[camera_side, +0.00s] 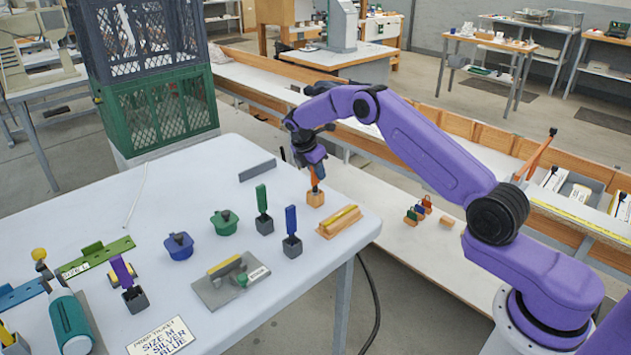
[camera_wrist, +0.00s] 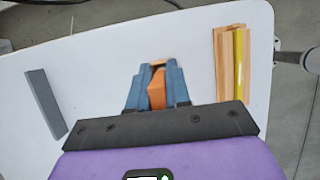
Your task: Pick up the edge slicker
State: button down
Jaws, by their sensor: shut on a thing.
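An orange upright piece (camera_side: 315,177) with a light wooden block (camera_side: 316,199) at its lower end is at the far right part of the white table; I take it to be the edge slicker. My gripper (camera_side: 314,172) is above the block, pointing down, with its jaws shut on the orange piece. In the wrist view the orange piece (camera_wrist: 157,88) sits between the blue fingers (camera_wrist: 156,90), and only a sliver of the wooden block (camera_wrist: 158,62) shows beyond them. I cannot tell whether the block touches the table.
A wooden piece with a yellow strip (camera_side: 340,221) lies to the right, and a grey bar (camera_side: 257,170) to the left. Green (camera_side: 263,211) and blue (camera_side: 292,231) upright handles in dark blocks stand nearer the camera. The table's right edge is close.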

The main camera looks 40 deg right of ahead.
jog(key=shift+r, duration=0.1)
notch_tip(320, 180, up, 9)
jog(key=shift+s+r, duration=0.1)
jog(key=shift+r, duration=0.1)
jog(key=s+a+r+m+g+y, duration=0.1)
jog(key=s+a+r+m+g, duration=0.15)
jog(key=s+m, duration=0.8)
jog(key=shift+s+d+f+n, duration=0.7)
jog(key=shift+d+f, duration=0.85)
jog(key=shift+f, duration=2.85)
jog(key=a+r, duration=0.4)
jog(key=r, duration=0.4)
jog(key=shift+g, duration=0.35)
jog(key=shift+a, duration=0.1)
